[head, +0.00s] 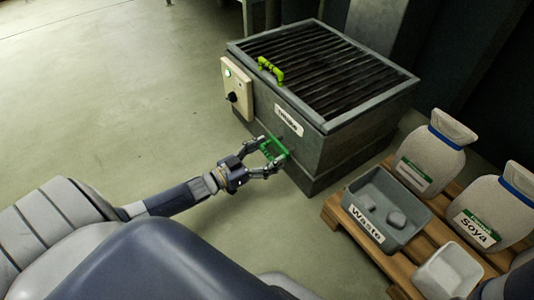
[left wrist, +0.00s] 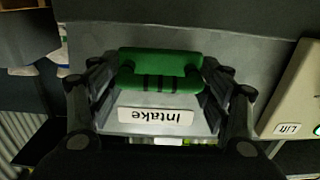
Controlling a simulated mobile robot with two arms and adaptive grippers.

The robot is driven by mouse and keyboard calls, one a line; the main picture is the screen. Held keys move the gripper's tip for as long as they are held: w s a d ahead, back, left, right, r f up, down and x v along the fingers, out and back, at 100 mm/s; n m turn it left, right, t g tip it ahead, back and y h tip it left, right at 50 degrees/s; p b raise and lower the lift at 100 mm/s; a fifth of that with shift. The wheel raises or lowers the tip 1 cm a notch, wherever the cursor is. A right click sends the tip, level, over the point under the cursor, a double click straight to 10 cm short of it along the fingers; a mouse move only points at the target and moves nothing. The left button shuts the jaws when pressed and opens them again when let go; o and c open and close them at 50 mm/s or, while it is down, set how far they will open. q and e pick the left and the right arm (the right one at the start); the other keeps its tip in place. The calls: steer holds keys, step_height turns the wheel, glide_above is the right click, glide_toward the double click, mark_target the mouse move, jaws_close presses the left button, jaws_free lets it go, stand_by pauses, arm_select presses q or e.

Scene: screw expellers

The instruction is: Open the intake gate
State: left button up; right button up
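The intake machine is a grey metal box (head: 345,143) with a dark slatted grate (head: 320,62) on top. A green handle (head: 273,149) is on its front side, below the label "Intake" (head: 289,121). My left gripper (head: 266,156) is at this handle with its fingers spread. In the left wrist view the green handle (left wrist: 160,62) lies between the two open fingers, close to both; contact cannot be told. The "Intake" label (left wrist: 155,116) shows upside down there. My right gripper is not in view.
A pale control panel (head: 236,88) with a lit button and dark knob is on the box's left side; it also shows in the left wrist view (left wrist: 299,95). At right, a wooden pallet (head: 343,218) holds a grey "Waste" bin (head: 415,228) and sacks (head: 428,165). Floor at left is clear.

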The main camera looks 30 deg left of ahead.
arm_select(q)
steer(key=c, duration=0.6)
steer(key=shift+o, duration=0.2)
steer(key=shift+s+a+r+p, duration=0.1)
steer(key=shift+s+p, duration=0.15)
steer(key=shift+p, duration=0.05)
steer(key=p+v, duration=0.2)
steer(key=v, duration=0.2)
steer(key=o, duration=1.5)
